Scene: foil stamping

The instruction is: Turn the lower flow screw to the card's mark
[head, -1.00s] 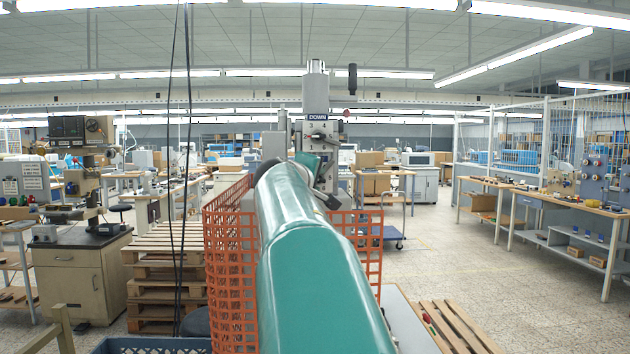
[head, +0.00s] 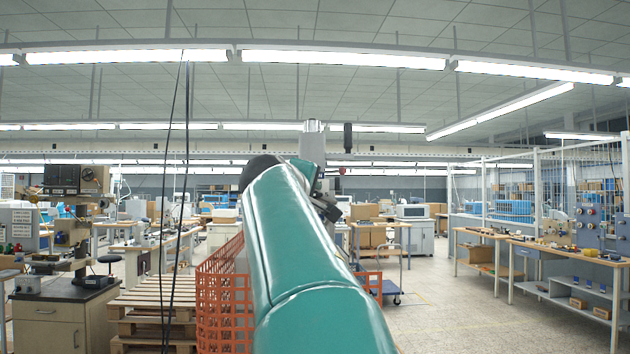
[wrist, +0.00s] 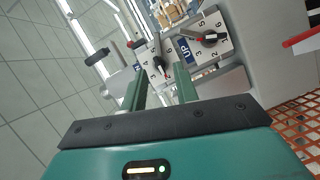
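In the wrist view, which is tilted, the machine shows two pale numbered dial plates. The one nearer the floor side has a black flow screw with a red pointer (wrist: 210,38) beside a blue "UP" label (wrist: 187,51). A second black flow screw (wrist: 159,63) with a red mark lies toward the ceiling side. My gripper (wrist: 161,68) is open and empty, its green fingers apart, with the second screw showing between the fingertips. I cannot tell the distance or any contact. I cannot make out a card with a mark. In the head view my arm hides the dials.
Orange mesh fencing (head: 219,298) stands around the machine, with stacked pallets (head: 150,312) to its left. A red handle (wrist: 300,37) juts in at the right of the wrist view. A black knob (wrist: 97,57) sticks out on the other side. Open floor (head: 450,315) lies to the right.

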